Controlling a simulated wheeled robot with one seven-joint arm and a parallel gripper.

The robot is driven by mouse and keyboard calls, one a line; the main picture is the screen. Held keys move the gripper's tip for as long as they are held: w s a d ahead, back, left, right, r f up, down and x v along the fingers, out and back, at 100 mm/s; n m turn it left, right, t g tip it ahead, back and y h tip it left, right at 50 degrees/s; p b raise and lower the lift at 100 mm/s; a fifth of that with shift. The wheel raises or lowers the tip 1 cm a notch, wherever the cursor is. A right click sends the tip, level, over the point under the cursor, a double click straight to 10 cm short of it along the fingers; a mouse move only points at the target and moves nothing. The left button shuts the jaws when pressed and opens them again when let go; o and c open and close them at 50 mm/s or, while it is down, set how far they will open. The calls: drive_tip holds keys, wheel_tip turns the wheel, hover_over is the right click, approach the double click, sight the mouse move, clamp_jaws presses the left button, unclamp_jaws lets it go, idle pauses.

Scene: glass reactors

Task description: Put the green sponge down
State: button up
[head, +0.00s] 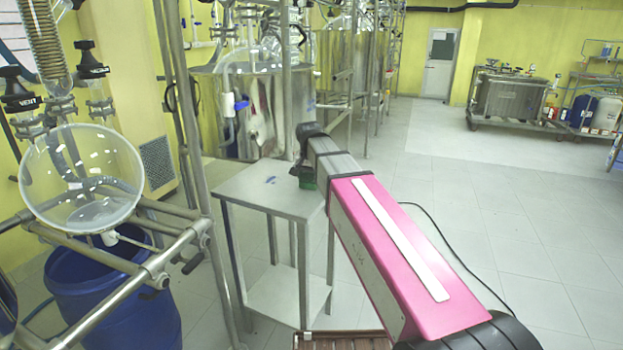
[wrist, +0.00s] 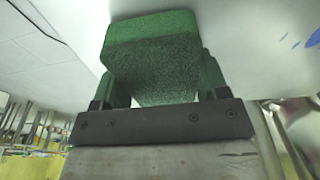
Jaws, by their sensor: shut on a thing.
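The green sponge (wrist: 152,60) fills the middle of the wrist view, between the two green fingers of my gripper (wrist: 158,85). The gripper is shut on it. In the head view the sponge (head: 306,180) is a small dark green patch below my gripper (head: 303,172), over the right part of a small metal table (head: 262,189). In the wrist view the pale table top lies close behind the sponge. I cannot tell whether the sponge touches the table top. My arm hides part of the table's right side.
A round glass flask (head: 82,180) in a metal pipe frame stands at the left, above a blue barrel (head: 115,300). Steel reactors (head: 255,105) stand behind the table. Blue marks (head: 270,180) lie on the bare table top. The tiled floor at the right is open, with a black cable (head: 440,240).

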sight(310, 178)
drive_tip(key=o, duration=1)
drive_tip(key=shift+f, duration=0.1)
drive_tip(key=shift+c, duration=0.2)
wheel_tip(310, 178, up, 12)
drive_tip(key=s, duration=0.1)
drive_tip(key=shift+s+a, duration=0.3)
drive_tip(key=shift+s, duration=0.05)
